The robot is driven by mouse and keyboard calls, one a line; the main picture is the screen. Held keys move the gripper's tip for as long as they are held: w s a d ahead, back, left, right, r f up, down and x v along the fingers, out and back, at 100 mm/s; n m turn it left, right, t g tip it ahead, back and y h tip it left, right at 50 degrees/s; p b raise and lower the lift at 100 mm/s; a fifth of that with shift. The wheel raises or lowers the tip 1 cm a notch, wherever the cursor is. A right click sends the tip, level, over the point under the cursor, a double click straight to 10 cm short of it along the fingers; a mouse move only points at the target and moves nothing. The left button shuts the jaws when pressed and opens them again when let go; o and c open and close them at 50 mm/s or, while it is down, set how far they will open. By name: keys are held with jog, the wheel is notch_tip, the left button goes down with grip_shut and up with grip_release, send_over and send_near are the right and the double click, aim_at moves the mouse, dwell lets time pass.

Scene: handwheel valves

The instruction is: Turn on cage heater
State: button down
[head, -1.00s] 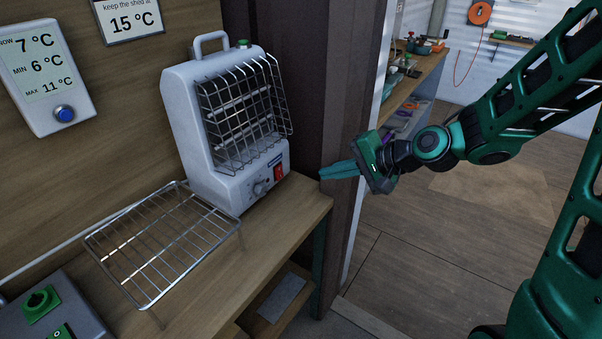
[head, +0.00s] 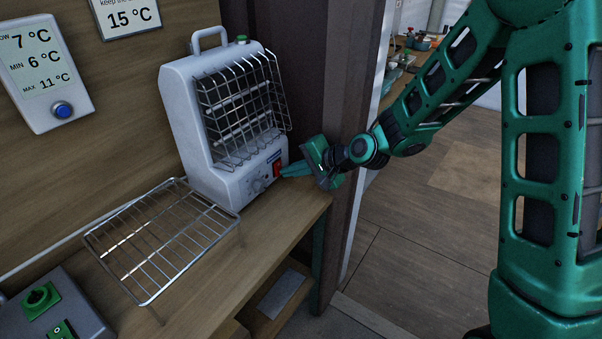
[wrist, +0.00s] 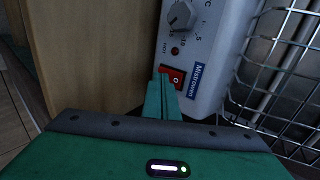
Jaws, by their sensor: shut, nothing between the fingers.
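The cage heater (head: 190,130) is a white upright box with a wire cage front (head: 243,112). It stands on the wooden bench. Low on its front are a grey knob (head: 259,185) and a red rocker switch (head: 277,169). In the wrist view the knob (wrist: 180,15) and the red switch (wrist: 172,77) show close up. My gripper (head: 284,173) is shut and empty, its tips right at the switch. In the wrist view the fingertips (wrist: 162,78) overlap the switch's edge and hide part of it; I cannot tell whether they touch.
A wire rack (head: 160,240) stands on the bench (head: 225,270) left of the heater. A grey box with green controls (head: 50,310) is at lower left. A thermometer display (head: 42,75) on the wall reads 7 °C. A dark post (head: 345,130) rises behind my gripper.

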jog(key=shift+w+a, duration=0.1)
jog(key=shift+a, duration=0.05)
jog(key=shift+w+a+f, duration=0.1)
jog(key=shift+w+f, duration=0.05)
dwell(0.4)
jog(key=shift+r, duration=0.85)
